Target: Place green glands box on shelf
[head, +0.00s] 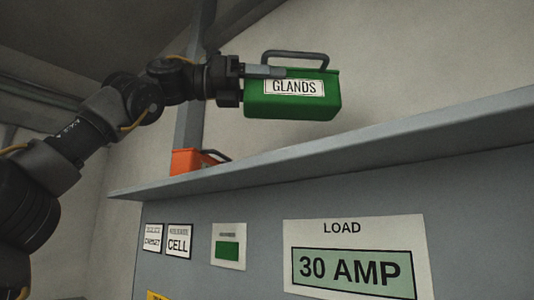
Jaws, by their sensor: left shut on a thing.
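The green glands box (292,105) has a white GLANDS label and a dark handle on top. My left gripper (270,71) is shut on it near its upper left and holds it up in the air. The box looks roughly level and appears above the grey shelf (330,152), with a gap between them in the picture. How far it is over the shelf in depth I cannot tell. My right gripper is not in view.
An orange box (190,161) with a dark handle stands at the shelf's left end, by a grey upright post (190,125). The shelf right of it looks clear, though its top is hidden. Below is a grey panel with labels, including a 30 AMP sign (353,270).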

